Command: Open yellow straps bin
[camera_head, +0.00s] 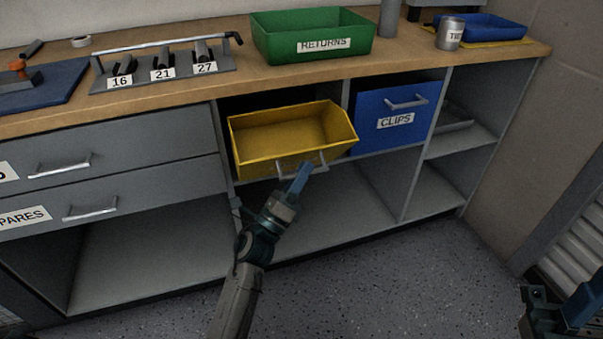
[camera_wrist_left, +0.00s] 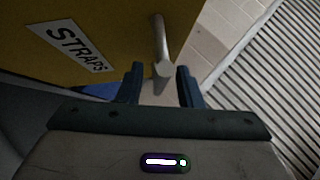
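The yellow straps bin (camera_head: 255,160) sits pulled out of its cubby under the worktop, with its open top and empty inside showing. Its silver handle (camera_head: 288,174) is on the front face. In the left wrist view the yellow front carries a STRAPS label (camera_wrist_left: 76,46), and the handle (camera_wrist_left: 161,40) reaches down toward the gap between my fingers. My left gripper (camera_head: 301,174) is at the handle; in the wrist view its fingers (camera_wrist_left: 161,88) stand apart on either side of the handle's end, with no clear contact. My right gripper (camera_head: 580,308) is partly visible at the lower right corner; its opening is unclear.
A blue CLIPS bin (camera_head: 394,113) fills the cubby to the right. A green RETURNS bin (camera_head: 312,36) stands on the worktop above. Grey drawers (camera_head: 120,150) with handles are on the left. Lower shelves and the floor in front (camera_head: 400,280) are clear.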

